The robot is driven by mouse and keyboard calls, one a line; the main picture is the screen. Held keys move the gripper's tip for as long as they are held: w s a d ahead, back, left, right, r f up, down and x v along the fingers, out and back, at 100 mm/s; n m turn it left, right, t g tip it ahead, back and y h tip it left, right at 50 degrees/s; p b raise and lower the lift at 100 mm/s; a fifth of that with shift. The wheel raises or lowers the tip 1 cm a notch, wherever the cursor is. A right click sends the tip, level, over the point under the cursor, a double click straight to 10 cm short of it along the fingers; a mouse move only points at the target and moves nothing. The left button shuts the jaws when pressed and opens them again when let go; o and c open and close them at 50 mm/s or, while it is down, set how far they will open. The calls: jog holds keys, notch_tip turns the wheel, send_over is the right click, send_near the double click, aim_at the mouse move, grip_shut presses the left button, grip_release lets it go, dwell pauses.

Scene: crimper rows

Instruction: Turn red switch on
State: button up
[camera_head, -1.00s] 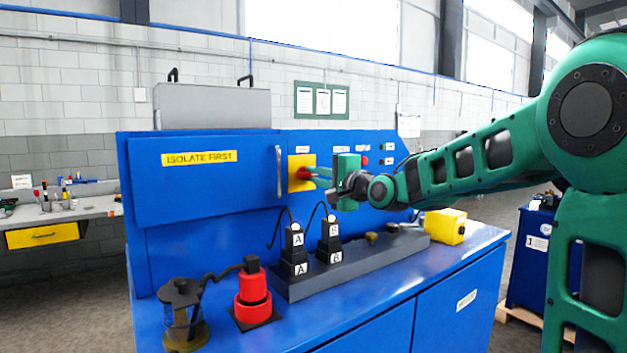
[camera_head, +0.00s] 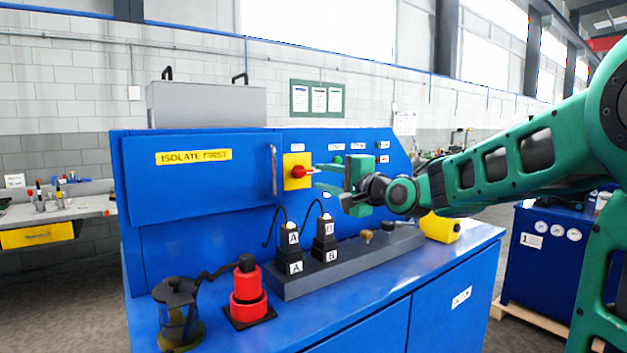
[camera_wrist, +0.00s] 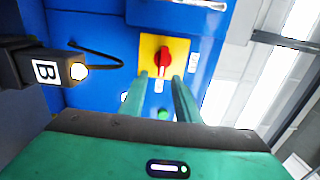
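The red switch (camera_head: 300,172) is a rotary knob on a yellow plate (camera_head: 291,183) on the blue panel. Its handle points right in the head view. My gripper (camera_head: 318,178) is to the right of the switch, with its two green fingers spread one above the other and nothing between them. In the wrist view the red knob (camera_wrist: 163,57) lies just beyond the gap between the fingertips (camera_wrist: 160,78), roughly in line with it. The knob looks long and runs along the finger direction there. Whether a fingertip touches it, I cannot tell.
Black blocks marked A (camera_head: 290,250) and B (camera_head: 325,240) stand on a dark rail below the panel. A red cylinder (camera_head: 248,292), a dark pot-like item (camera_head: 178,308) and a yellow block (camera_head: 440,227) are on the bench. A door handle (camera_head: 274,172) is left of the switch.

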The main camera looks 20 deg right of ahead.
jog(key=v, duration=0.5)
jog(key=shift+d+f, duration=0.1)
jog(key=shift+d, duration=0.05)
